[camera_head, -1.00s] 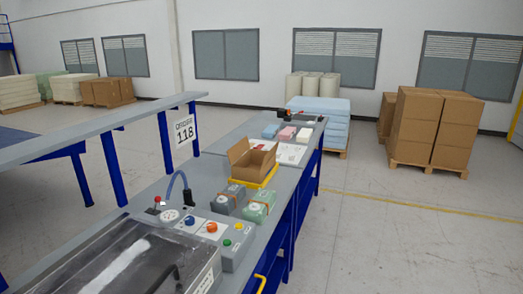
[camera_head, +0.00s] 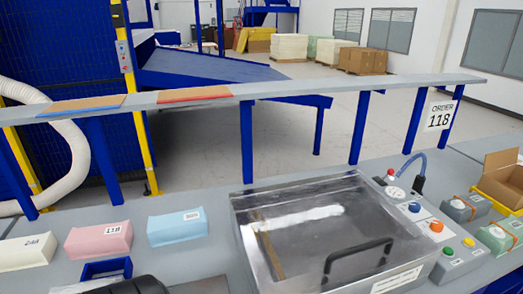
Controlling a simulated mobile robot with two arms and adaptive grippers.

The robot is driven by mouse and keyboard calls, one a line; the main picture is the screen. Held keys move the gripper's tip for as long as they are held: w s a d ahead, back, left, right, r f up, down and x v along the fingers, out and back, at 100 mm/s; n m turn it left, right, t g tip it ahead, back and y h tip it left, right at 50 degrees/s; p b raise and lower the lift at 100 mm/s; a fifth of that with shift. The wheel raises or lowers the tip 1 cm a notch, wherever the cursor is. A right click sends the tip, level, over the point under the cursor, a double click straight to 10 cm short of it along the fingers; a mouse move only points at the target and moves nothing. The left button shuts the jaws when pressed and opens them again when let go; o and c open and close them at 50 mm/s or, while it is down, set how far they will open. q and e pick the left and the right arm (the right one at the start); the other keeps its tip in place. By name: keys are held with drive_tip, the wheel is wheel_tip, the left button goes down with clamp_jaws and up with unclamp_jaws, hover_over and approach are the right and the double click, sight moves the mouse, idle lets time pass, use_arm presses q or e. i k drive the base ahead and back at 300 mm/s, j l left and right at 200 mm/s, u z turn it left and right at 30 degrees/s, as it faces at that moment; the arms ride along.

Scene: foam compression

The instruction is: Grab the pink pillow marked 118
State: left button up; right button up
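The pink pillow (camera_head: 98,240) lies on the grey bench at the lower left, with a label reading 118 on its front face. It sits between a cream pillow (camera_head: 27,252) on its left and a light blue pillow (camera_head: 177,227) on its right, apart from both. Nothing is holding it. Neither of my grippers can be made out in the head view. A dark rounded shape at the bottom edge, below the pillows, is cut off and may be part of my arm.
A blue open frame (camera_head: 106,269) stands just in front of the pink pillow. A clear-lidded metal box (camera_head: 320,229) with a black handle is to the right, beside a button panel (camera_head: 414,209). An open carton (camera_head: 502,178) stands far right. An ORDER 118 sign (camera_head: 439,116) hangs from the shelf.

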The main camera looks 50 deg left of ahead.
sight(83, 243)
drive_tip(key=k+u, duration=0.1)
drive_tip(key=u, duration=1.75)
